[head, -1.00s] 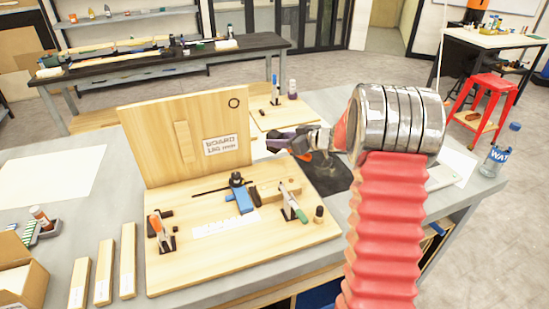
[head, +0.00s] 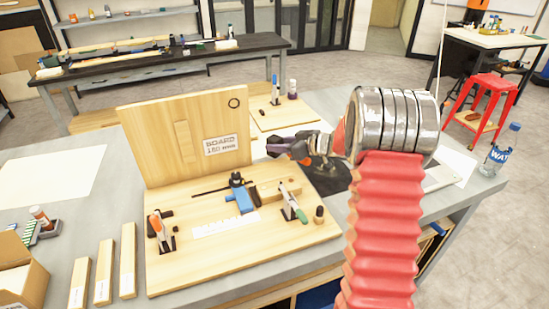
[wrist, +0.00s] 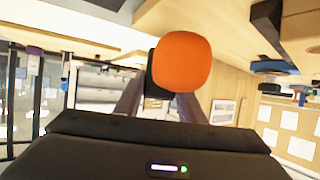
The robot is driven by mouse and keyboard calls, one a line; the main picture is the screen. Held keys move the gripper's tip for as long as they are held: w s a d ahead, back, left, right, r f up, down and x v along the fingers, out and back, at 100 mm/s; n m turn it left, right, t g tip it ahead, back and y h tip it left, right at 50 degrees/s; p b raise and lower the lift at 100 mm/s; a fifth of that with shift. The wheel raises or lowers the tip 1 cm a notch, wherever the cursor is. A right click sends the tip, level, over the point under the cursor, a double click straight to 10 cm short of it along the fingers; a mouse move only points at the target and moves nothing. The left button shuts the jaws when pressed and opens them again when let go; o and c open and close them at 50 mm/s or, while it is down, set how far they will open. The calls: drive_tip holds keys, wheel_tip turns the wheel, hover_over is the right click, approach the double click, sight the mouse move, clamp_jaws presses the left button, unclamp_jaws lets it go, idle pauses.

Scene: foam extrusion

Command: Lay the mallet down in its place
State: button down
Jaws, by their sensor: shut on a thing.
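In the wrist view, an orange rounded end of the mallet (wrist: 182,62) faces the camera, with a black part just behind it. My gripper (wrist: 155,100) is shut on it, with a purple-grey finger on each side. The rest of the mallet is hidden behind this end. In the head view my gripper (head: 272,147) hangs over the workbench, right of the upright wooden board, pointing left. The mallet is hard to make out there. A dark mat (head: 335,180) lies on the bench below my wrist. I cannot tell which spot is the mallet's place.
An upright board (head: 150,130) stands behind a wooden base (head: 185,265) holding clamps and a blue block. Another small board (head: 268,118) with a clamp lies behind. Wooden strips (head: 104,272) and a cardboard box (head: 28,275) are front left.

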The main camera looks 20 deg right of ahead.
sight(309, 159)
drive_tip(key=shift+f, duration=0.7)
drive_tip(key=c, duration=1.1)
unclamp_jaws()
drive_tip(key=v, duration=1.3)
drive_tip(key=shift+s+d, duration=0.1)
drive_tip(key=shift+s, duration=0.25)
drive_tip(key=shift+d+r, duration=0.1)
